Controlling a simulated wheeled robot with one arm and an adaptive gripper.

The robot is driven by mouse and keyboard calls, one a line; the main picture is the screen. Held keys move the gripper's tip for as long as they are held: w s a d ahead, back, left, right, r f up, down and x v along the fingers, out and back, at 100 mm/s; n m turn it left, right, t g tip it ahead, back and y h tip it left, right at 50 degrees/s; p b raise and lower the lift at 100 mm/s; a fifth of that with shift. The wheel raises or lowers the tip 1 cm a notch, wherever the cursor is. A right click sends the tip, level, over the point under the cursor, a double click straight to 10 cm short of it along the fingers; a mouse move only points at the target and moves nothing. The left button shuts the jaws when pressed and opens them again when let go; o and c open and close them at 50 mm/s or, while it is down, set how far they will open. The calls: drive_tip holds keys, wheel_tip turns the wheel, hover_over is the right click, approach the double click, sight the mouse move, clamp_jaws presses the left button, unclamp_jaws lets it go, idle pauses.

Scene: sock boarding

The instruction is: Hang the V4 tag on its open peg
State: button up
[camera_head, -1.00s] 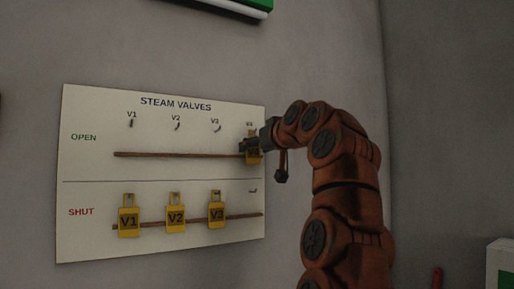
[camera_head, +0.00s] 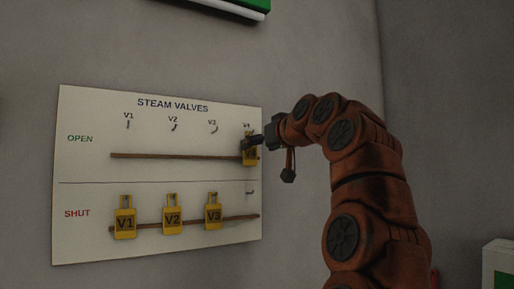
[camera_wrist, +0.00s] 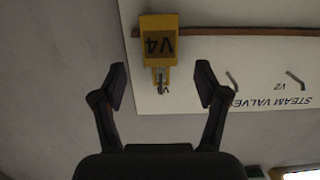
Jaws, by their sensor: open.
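The yellow V4 tag (camera_head: 250,158) hangs upright at the V4 place in the OPEN row, at the board's right end. In the wrist view the tag (camera_wrist: 158,42) appears upside down, with its slotted top around the peg (camera_wrist: 160,80). My gripper (camera_wrist: 161,84) is open, its two fingers apart on either side of the tag's top end and not touching it. In the head view my gripper (camera_head: 250,143) partly covers the tag's upper part.
The STEAM VALVES board (camera_head: 85,120) is on the wall. The V1 tag (camera_head: 125,220), V2 tag (camera_head: 172,217) and V3 tag (camera_head: 213,212) hang in the SHUT row. The V4 SHUT peg (camera_head: 250,192) is bare. A white and green box (camera_head: 497,262) stands at lower right.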

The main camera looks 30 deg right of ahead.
drive_tip(key=s+r, duration=0.1)
drive_tip(key=s, duration=0.7)
drive_tip(key=shift+s+a, duration=0.15)
drive_tip(key=shift+a, duration=0.2)
drive_tip(key=shift+r, duration=0.1)
drive_tip(key=a+f+n+g+y, duration=0.1)
drive_tip(key=a+f+g, duration=0.2)
drive_tip(key=a+f, duration=0.6)
drive_tip(key=a+f+g+y, duration=0.1)
drive_tip(key=a+f+g, duration=0.25)
drive_tip(key=f, duration=0.95)
drive_tip(key=a+f+n+g+y, duration=0.1)
drive_tip(key=a+f+g, duration=0.2)
drive_tip(key=a+f, duration=0.6)
drive_tip(key=s+a+f+m+g+h+b, duration=0.1)
drive_tip(key=s+f+g, duration=0.7)
drive_tip(key=s+f, duration=1.9)
wheel_tip(320, 180, down, 4)
drive_tip(key=shift+a+f+g+h+b, duration=0.1)
drive_tip(key=shift+a+g+h+b, duration=0.15)
drive_tip(key=shift+g+h+b, duration=0.1)
